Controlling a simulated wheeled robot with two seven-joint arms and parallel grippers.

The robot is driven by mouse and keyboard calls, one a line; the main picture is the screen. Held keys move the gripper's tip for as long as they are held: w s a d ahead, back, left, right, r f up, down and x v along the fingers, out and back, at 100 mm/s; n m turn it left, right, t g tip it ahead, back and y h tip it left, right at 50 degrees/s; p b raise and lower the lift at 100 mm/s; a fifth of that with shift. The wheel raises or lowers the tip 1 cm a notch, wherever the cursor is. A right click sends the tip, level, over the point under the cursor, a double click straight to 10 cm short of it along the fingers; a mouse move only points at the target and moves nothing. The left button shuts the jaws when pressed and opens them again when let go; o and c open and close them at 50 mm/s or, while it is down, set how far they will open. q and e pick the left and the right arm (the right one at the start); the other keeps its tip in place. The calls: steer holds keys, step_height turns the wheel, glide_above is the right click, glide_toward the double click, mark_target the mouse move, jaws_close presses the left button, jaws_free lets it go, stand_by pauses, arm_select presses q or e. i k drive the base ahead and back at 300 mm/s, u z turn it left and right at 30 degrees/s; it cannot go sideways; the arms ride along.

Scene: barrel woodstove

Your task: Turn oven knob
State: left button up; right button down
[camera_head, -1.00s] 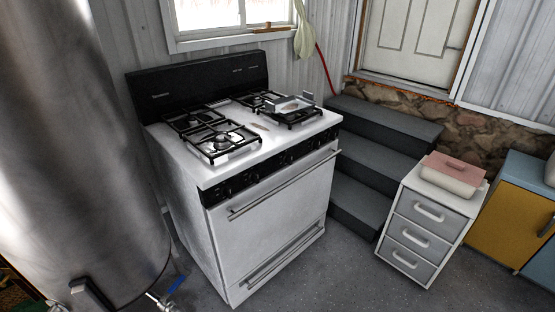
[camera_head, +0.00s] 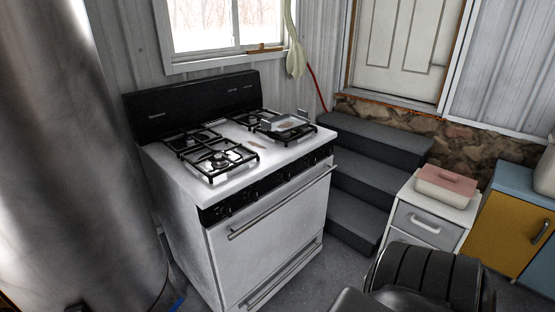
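The white stove (camera_head: 265,240) stands in the middle of the head view, with black burner grates and a black back panel. Its knobs sit on the black front strip (camera_head: 270,186) below the cooktop; they are small and dark, so their turn position cannot be told. A long handle (camera_head: 280,203) runs across the closed oven door just below the strip. A dark part of my own arm shows at the bottom right, apart from the stove in the picture. Neither gripper's fingers are in view.
A large metal tank (camera_head: 80,150) stands close on the left of the stove. Dark steps (camera_head: 375,180) rise on its right. A white drawer unit (camera_head: 430,222) with a pink-lidded container (camera_head: 447,187) and a yellow cabinet (camera_head: 512,232) stand further right.

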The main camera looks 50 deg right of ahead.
mark_target(286, 175)
steer(key=i, duration=0.45)
steer(key=z, duration=3.25)
